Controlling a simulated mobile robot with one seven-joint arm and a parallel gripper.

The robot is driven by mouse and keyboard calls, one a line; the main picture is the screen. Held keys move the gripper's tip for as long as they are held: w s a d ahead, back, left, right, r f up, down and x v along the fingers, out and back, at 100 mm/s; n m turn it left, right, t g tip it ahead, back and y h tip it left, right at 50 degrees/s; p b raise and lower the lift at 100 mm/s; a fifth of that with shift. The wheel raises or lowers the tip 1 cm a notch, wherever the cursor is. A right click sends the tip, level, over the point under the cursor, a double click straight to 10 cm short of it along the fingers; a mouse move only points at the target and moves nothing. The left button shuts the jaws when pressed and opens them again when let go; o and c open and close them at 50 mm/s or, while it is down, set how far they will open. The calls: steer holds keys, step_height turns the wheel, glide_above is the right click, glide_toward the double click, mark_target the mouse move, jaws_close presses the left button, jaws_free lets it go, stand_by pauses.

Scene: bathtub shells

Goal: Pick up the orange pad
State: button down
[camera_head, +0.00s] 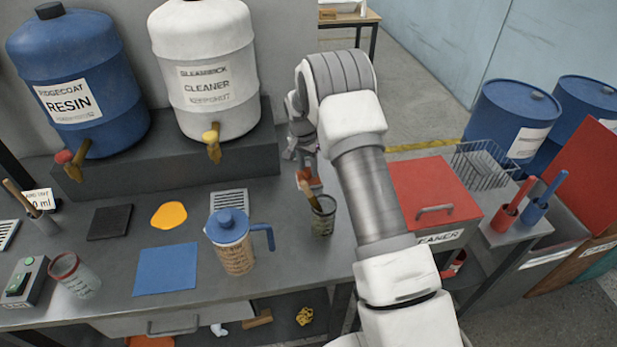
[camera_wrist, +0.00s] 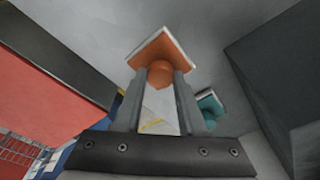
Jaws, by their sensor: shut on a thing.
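The orange pad (camera_wrist: 150,45) is a flat square with a pale edge and a rounded orange knob, at the top middle of the wrist view. My gripper (camera_wrist: 160,76) is shut on its knob, one finger on each side. In the head view my gripper (camera_head: 304,160) is above the grey bench near its right part, partly hidden by my arm. A bit of the orange pad (camera_head: 310,178) shows below it, just above a glass cup; I cannot tell the gap there.
The glass cup (camera_head: 323,216) holds a brown-handled tool. A blue-lidded jug (camera_head: 236,245) stands left of it. A teal pad (camera_wrist: 210,106) shows behind the right finger. A red lidded bin (camera_head: 430,188) is right of my arm. The white cleaner drum (camera_head: 205,70) stands behind.

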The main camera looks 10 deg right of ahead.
steer(key=shift+r, duration=0.45)
steer(key=r, duration=0.3)
steer(key=shift+w+d+r+b, duration=0.25)
steer(key=shift+d+r+b, duration=0.1)
steer(key=shift+d+b, duration=0.05)
steer(key=w+d+r, duration=0.5)
steer(key=d+r, duration=0.1)
steer(key=d, duration=0.3)
steer(key=shift+w+r, duration=0.15)
steer(key=shift+w, duration=0.25)
